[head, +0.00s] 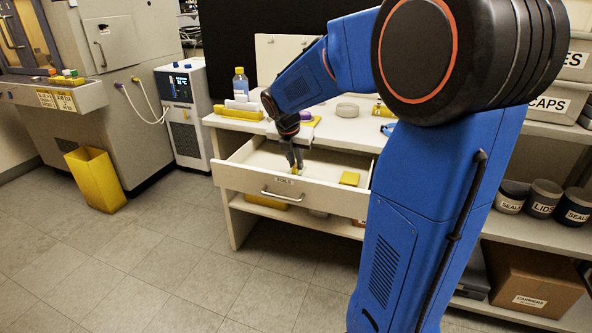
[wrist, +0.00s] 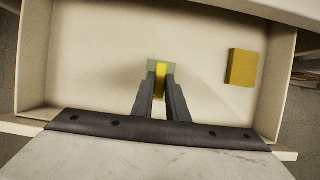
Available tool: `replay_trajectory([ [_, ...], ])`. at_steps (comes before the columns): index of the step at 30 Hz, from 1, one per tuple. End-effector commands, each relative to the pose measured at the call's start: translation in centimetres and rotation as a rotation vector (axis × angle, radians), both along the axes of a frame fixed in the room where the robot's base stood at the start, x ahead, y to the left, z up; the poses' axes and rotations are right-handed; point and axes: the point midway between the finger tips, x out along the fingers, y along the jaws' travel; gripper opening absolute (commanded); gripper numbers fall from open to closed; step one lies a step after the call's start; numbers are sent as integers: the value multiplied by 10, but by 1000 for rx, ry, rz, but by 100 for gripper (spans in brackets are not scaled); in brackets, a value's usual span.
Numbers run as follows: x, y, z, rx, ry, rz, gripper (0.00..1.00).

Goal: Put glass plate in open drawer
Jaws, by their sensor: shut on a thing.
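The open drawer (head: 240,180) juts out from the bench, with a pale, mostly bare floor. In the wrist view the drawer floor (wrist: 90,60) fills most of the picture. My gripper (head: 296,168) points down inside the drawer's outline. In the wrist view my gripper (wrist: 161,86) is shut on the glass plate (wrist: 151,66), a small greenish piece with a yellow strip showing between the fingertips. The fingers hide part of the plate. I cannot tell whether the plate touches the drawer floor.
A yellow block (head: 349,178) lies in the drawer to the right of my gripper; it also shows in the wrist view (wrist: 241,68). The bench top (head: 350,130) behind holds a bottle (head: 240,83) and a round dish (head: 347,110). A yellow bin (head: 95,179) stands at left.

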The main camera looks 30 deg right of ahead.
Motion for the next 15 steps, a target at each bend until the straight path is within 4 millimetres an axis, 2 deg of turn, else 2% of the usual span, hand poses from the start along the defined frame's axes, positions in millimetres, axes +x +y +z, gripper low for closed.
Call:
replay_trajectory([
  [6, 0, 0, -28, -1, 3, 1, 0],
  [15, 0, 0, -30, 0, 0, 1, 0],
])
